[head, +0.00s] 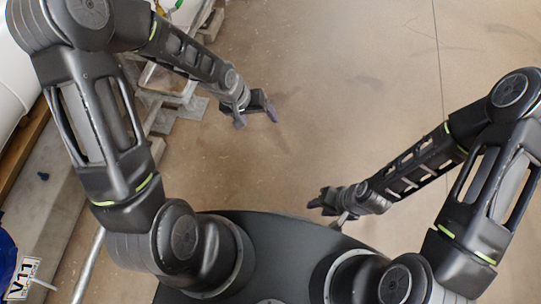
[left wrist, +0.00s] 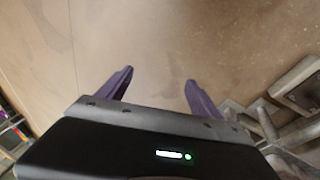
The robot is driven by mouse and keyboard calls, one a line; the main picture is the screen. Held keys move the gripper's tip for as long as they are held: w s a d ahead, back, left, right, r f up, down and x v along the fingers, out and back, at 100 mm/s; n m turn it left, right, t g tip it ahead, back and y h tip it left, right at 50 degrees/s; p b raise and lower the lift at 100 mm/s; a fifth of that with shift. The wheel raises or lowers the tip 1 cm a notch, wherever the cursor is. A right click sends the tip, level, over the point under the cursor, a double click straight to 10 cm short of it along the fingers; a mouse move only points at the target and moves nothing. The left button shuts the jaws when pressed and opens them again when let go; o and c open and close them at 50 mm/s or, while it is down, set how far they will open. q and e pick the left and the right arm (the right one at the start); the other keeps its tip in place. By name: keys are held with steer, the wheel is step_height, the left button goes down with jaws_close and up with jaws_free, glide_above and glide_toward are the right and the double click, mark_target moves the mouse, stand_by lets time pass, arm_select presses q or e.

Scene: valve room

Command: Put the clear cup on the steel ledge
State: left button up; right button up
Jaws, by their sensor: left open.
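My left gripper (head: 257,113) hangs over bare floor in the head view, with its two fingers spread apart. In the left wrist view, the same gripper (left wrist: 158,88) is open, with nothing between its purple fingertips. My right gripper (head: 318,204) is over the floor at the lower middle of the head view, small and seen from above; the gap between its fingers is not clear. I see no clear cup in either view. I cannot make out a steel ledge for certain in either view.
Grey metal supports (head: 172,80) stand on the floor left of my left arm, and some show in the left wrist view (left wrist: 290,84). A large white pipe (head: 14,80) is at the far left. A tag (head: 24,278) reading V11 is at lower left. The floor (head: 340,90) is clear.

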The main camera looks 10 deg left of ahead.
arm_select(q)
steer(key=s+d+f, duration=0.2)
steer(key=s+f, duration=0.2)
steer(key=s, duration=0.2)
steer(key=s+d+f+g, duration=0.1)
steer(key=s+d+f, duration=0.2)
steer(key=s, duration=0.3)
steer(key=s+d+f+h, duration=0.1)
steer(key=s+d+f, duration=0.2)
steer(key=s+f, duration=0.2)
steer(key=shift+s+f+g, duration=0.3)
steer(key=shift+s+g, duration=0.1)
steer(key=shift+s, duration=0.05)
steer(key=shift+d, duration=0.1)
steer(key=shift+c, duration=0.3)
